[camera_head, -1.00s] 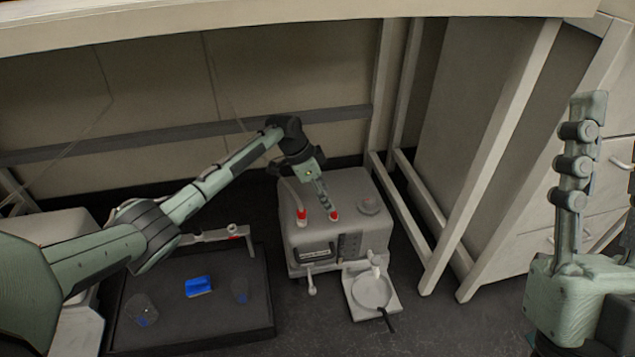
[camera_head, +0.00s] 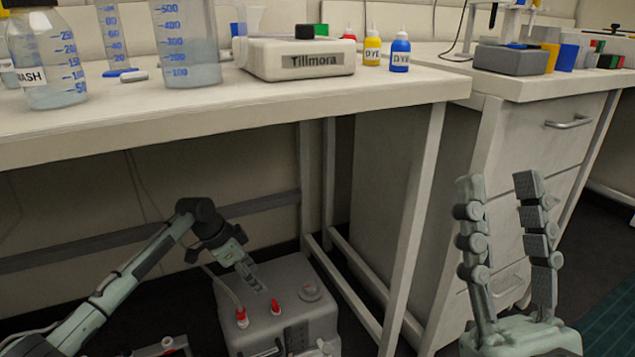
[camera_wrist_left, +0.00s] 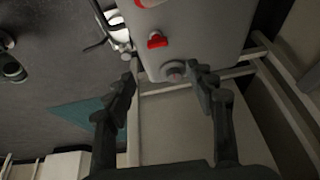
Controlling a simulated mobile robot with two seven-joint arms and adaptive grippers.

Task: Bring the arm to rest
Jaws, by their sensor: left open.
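My left arm comes in from the lower left, under the bench. Its gripper (camera_head: 252,274) hangs just above the top of a grey box-shaped device (camera_head: 290,330), near two red caps. In the left wrist view the left gripper (camera_wrist_left: 163,80) has its fingers spread with nothing between them. The device (camera_wrist_left: 205,35), one red cap (camera_wrist_left: 157,41) and a round knob (camera_wrist_left: 174,70) show beyond the fingers. My right gripper (camera_head: 500,183) stands upright at the lower right, its fingers apart and empty.
A white bench (camera_head: 230,109) runs above my left arm and carries bottles, a Tillmora box (camera_head: 300,60) and dye bottles. Its white leg (camera_head: 412,225) stands right of the device. A drawer cabinet (camera_head: 510,245) stands behind my right gripper.

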